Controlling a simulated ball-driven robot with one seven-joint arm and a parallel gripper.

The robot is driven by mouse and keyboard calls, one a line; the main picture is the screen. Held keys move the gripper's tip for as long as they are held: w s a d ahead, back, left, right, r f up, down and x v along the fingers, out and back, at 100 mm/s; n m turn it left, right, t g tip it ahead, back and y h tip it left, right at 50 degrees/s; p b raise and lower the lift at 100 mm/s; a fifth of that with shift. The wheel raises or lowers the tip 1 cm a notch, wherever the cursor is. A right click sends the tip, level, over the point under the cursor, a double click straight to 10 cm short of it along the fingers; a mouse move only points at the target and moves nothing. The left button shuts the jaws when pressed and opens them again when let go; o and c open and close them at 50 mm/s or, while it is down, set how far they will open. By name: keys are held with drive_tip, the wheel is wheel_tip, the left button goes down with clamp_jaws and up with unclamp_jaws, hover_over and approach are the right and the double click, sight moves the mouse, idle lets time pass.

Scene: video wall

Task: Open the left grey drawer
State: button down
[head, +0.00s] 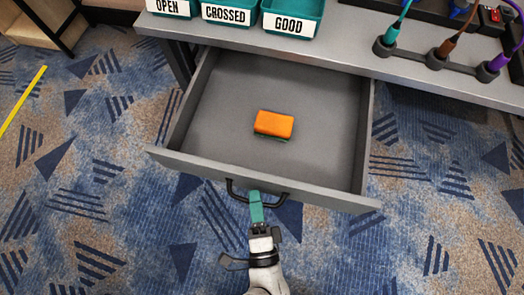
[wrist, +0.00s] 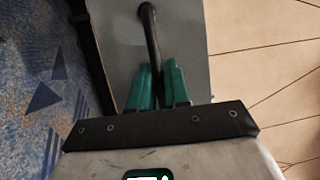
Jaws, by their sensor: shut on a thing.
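The grey drawer (head: 230,90) is pulled well out from under the desk in the head view. An orange sponge with a green underside (head: 274,123) lies inside it. The black bar handle (head: 240,195) is on the drawer's front panel (head: 330,195). My gripper (head: 256,200), with green fingers, is at the handle from the front. In the wrist view the green fingers (wrist: 158,85) are shut on the black handle (wrist: 150,35), which stands out from the grey front (wrist: 185,30).
On the grey desk top (head: 330,50) stand teal bins labelled OPEN (head: 172,8), CROSSED (head: 228,13) and GOOD (head: 290,20). A holder with coloured cables (head: 437,58) is at the right. Patterned carpet (head: 90,200) in front is clear.

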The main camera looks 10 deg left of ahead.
drive_tip(key=shift+s, duration=1.95)
drive_tip(key=c, duration=1.2)
unclamp_jaws()
drive_tip(key=b+v, duration=0.1)
drive_tip(key=v, duration=0.9)
drive_tip(key=shift+s+d+f, duration=0.15)
drive_tip(key=shift+s, duration=0.2)
